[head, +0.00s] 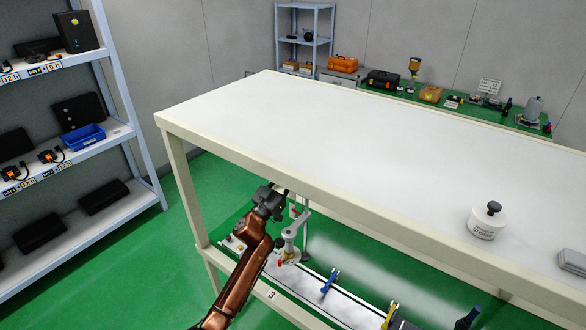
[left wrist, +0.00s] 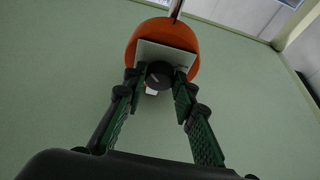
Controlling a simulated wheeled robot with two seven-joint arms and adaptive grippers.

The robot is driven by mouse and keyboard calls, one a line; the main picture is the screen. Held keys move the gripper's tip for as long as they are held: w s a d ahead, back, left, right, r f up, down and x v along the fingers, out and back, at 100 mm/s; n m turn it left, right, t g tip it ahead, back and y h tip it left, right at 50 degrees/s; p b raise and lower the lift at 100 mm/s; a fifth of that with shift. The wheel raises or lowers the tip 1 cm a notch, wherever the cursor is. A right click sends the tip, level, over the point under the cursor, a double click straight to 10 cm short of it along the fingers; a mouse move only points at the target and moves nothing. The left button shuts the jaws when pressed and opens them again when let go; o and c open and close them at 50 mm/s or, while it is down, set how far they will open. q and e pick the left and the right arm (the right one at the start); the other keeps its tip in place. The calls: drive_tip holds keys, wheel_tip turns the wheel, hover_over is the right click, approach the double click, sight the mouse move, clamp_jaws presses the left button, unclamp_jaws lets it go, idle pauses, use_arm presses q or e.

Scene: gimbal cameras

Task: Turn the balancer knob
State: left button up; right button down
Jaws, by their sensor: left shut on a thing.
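In the left wrist view, a dark round knob (left wrist: 159,75) stands in front of a pale square plate (left wrist: 166,55). Behind the plate is a rounded orange body (left wrist: 150,32) with a metal rod (left wrist: 177,8) at its top. My left gripper (left wrist: 158,80) is shut on the knob, one green-padded finger on each side. In the head view my left gripper (head: 281,192) is at the front edge of the white table, below its top. The knob and orange body are hidden there. My right gripper is not in view.
The white table (head: 330,120) is mostly clear, with a white weight (head: 487,224) and a grey box (head: 573,262) at the right. Its lower shelf holds a stand (head: 290,250) and blue (head: 330,281) and yellow (head: 389,317) pieces. A storage rack (head: 120,135) stands left.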

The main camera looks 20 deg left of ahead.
use_arm(q)
drive_tip(key=c, duration=0.3)
drive_tip(key=shift+c, duration=0.2)
drive_tip(key=shift+m, duration=0.4)
drive_tip(key=shift+w+a+r+m+g+h+b, duration=0.15)
drive_tip(key=shift+m+g+h, duration=0.85)
drive_tip(key=shift+m, duration=2.15)
drive_tip(key=shift+a+r+m+g+h+b, duration=0.15)
drive_tip(key=shift+m+g+h, duration=0.85)
drive_tip(key=shift+m, duration=2.2)
drive_tip(key=shift+w+a+r+m+g+h+b, duration=0.2)
drive_tip(key=shift+m+g+h, duration=0.4)
drive_tip(key=shift+m+g, duration=1.7)
drive_tip(key=shift+s+f+m+t, duration=0.1)
drive_tip(key=shift+s+m+t, duration=0.05)
drive_tip(key=shift+m+t, duration=0.85)
drive_tip(key=o, duration=1.2)
drive_tip(key=shift+c, duration=0.2)
